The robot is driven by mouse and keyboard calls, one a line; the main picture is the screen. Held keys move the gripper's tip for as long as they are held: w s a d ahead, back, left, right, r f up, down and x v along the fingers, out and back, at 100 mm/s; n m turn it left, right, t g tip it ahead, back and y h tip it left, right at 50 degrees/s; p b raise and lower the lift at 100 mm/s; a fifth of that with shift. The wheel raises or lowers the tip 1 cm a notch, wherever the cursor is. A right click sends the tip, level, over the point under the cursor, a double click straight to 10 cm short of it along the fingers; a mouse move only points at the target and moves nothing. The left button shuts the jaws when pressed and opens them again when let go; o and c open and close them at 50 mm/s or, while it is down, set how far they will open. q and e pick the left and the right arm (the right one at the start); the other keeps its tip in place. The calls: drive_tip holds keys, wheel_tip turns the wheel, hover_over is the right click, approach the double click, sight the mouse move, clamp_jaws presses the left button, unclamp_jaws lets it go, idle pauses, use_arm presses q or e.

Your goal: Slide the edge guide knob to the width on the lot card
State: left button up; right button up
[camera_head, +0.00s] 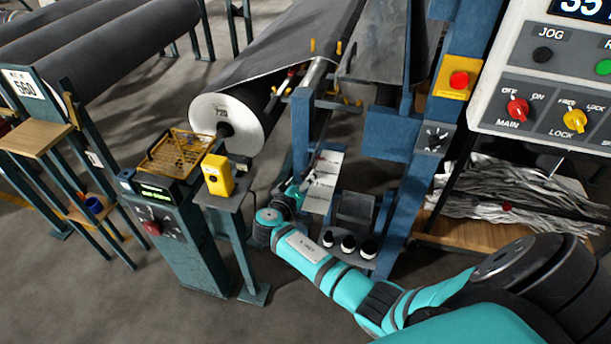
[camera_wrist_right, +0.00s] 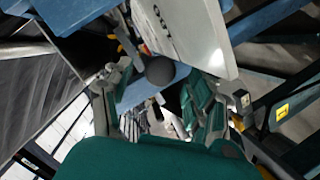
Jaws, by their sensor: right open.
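My right gripper (camera_head: 297,190) is at the white scale plate (camera_head: 323,182) on the blue machine frame, at its left edge. In the right wrist view, my right gripper (camera_wrist_right: 158,108) is open, its two fingers apart. A dark round knob (camera_wrist_right: 160,70) shows between and beyond the fingertips; I cannot tell if either finger touches it. A white plate with dark figures (camera_wrist_right: 180,30) is just above the knob. In the head view the knob cannot be made out clearly. No lot card can be identified for sure; a white card reading 560 (camera_head: 24,84) hangs at the left rack. My left gripper is out of view.
A grey roll with a white end (camera_head: 225,124) lies left of the frame. A yellow box (camera_head: 217,175) and a wire basket (camera_head: 178,152) stand on pedestals nearby. A control panel (camera_head: 560,75) is at upper right.

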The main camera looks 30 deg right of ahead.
drive_tip(key=shift+x, duration=1.1)
clamp_jaws()
